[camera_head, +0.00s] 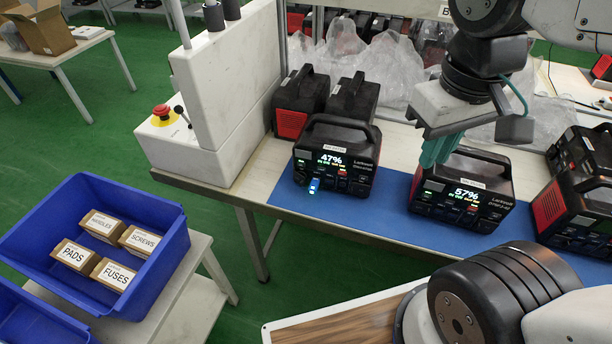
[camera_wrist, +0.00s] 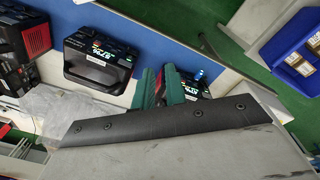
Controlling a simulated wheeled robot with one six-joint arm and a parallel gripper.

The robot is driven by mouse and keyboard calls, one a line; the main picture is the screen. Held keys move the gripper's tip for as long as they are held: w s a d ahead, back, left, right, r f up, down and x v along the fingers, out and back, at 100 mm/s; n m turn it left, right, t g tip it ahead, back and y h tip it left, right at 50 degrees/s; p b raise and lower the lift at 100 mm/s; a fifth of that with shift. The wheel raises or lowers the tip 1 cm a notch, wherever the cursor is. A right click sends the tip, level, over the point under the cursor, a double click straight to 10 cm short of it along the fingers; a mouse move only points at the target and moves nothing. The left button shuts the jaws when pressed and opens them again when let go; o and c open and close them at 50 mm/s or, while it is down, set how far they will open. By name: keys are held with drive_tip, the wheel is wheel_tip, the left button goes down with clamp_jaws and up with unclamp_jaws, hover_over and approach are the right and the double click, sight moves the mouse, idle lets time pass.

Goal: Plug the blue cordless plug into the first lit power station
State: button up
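The blue plug (camera_head: 314,186) sits at the lower front of the left lit power station (camera_head: 336,158), whose screen reads 47%. It looks seated in the front panel, with a small light glowing on it; it also shows in the wrist view (camera_wrist: 200,74). A second lit power station (camera_head: 462,190) reads 57% and stands to the right; it shows in the wrist view too (camera_wrist: 97,60). My gripper (camera_head: 436,155) has green fingers and is above and behind the 57% station, apart from the plug. In the wrist view its fingers (camera_wrist: 161,85) are parted with nothing between them.
Two dark power stations (camera_head: 300,103) stand behind the 47% one, and another (camera_head: 575,205) stands at the right. A white machine (camera_head: 225,95) with a red button borders the left. Clear plastic bags (camera_head: 345,50) lie behind. The blue mat (camera_head: 300,200) is bare in front.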

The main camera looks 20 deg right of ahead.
drive_tip(key=w+a+f+n+g+h, duration=0.1)
drive_tip(key=w+f+n+g+h, duration=0.1)
drive_tip(key=w+f+n+h, duration=0.25)
drive_tip(key=n+t+h, duration=0.6)
drive_tip(key=n+t, duration=0.3)
drive_tip(key=n, duration=1.1)
approach(297, 180)
drive_tip(key=shift+m, duration=0.25)
drive_tip(key=d, duration=0.2)
drive_tip(key=w+d+f, duration=0.1)
drive_tip(key=d, duration=0.3)
drive_tip(key=shift+w+f, duration=0.3)
drive_tip(key=shift+f, duration=0.05)
clamp_jaws()
drive_tip(key=shift+d, duration=0.1)
